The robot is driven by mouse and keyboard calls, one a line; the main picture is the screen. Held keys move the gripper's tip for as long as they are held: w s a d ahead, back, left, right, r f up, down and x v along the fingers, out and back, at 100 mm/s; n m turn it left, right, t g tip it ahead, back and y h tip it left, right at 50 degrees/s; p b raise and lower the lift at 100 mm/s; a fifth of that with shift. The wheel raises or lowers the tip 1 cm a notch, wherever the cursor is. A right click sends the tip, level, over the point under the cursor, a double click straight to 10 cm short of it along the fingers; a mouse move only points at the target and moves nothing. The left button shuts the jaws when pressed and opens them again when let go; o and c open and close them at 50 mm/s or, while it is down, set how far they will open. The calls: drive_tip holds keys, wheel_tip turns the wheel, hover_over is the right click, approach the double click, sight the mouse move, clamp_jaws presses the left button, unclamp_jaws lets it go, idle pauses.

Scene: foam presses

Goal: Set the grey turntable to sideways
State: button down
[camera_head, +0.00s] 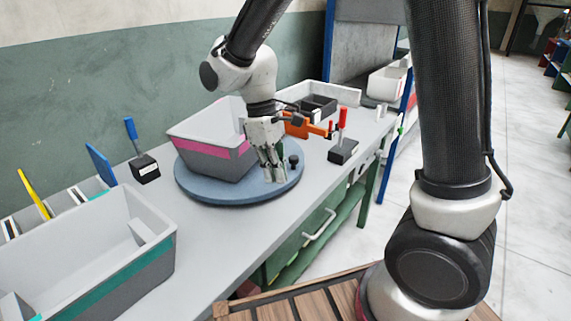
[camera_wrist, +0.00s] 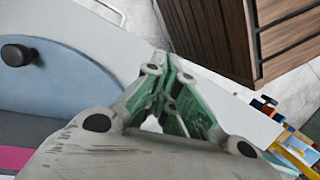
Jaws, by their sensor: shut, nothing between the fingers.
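The turntable (camera_head: 212,191) is a round blue-grey disc on the workbench, and part of it shows at the left of the wrist view (camera_wrist: 80,82). It bears a grey bin (camera_head: 215,162) with a pink band, set toward the disc's back left. A black knob (camera_head: 293,160) stands up near the disc's right rim, and it also shows in the wrist view (camera_wrist: 17,53). My gripper (camera_head: 275,178) points down over the disc's front right part, just left of the knob in the head view. Its green-padded fingers (camera_wrist: 170,70) are shut and empty. I cannot tell whether the fingertips touch the disc.
A grey bin with a teal band (camera_head: 125,270) stands at the near left. A black block with a blue lever (camera_head: 145,168) is left of the disc; one with a red lever (camera_head: 343,151) is right. A wooden slatted surface (camera_head: 310,295) lies below the bench's front edge.

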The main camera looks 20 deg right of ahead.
drive_tip(key=w+d+r+n+t+h, duration=0.15)
drive_tip(key=w+n+t, duration=0.35)
drive_tip(key=w+n, duration=0.75)
drive_tip(key=f+n, duration=0.1)
drive_tip(key=f, duration=0.2)
drive_tip(key=d+f+n, duration=0.1)
drive_tip(key=f, duration=0.2)
drive_tip(key=s+d+f+n, duration=0.1)
drive_tip(key=f+n, duration=0.1)
drive_tip(key=f, duration=0.1)
drive_tip(key=shift+s+d+f, duration=0.1)
drive_tip(key=shift+w+d, duration=0.9)
drive_tip(key=shift+w, duration=0.05)
drive_tip(key=shift+w+d+f, duration=0.1)
drive_tip(key=shift+w+d, duration=0.35)
drive_tip(key=shift+d, duration=0.05)
drive_tip(key=shift+d, duration=0.1)
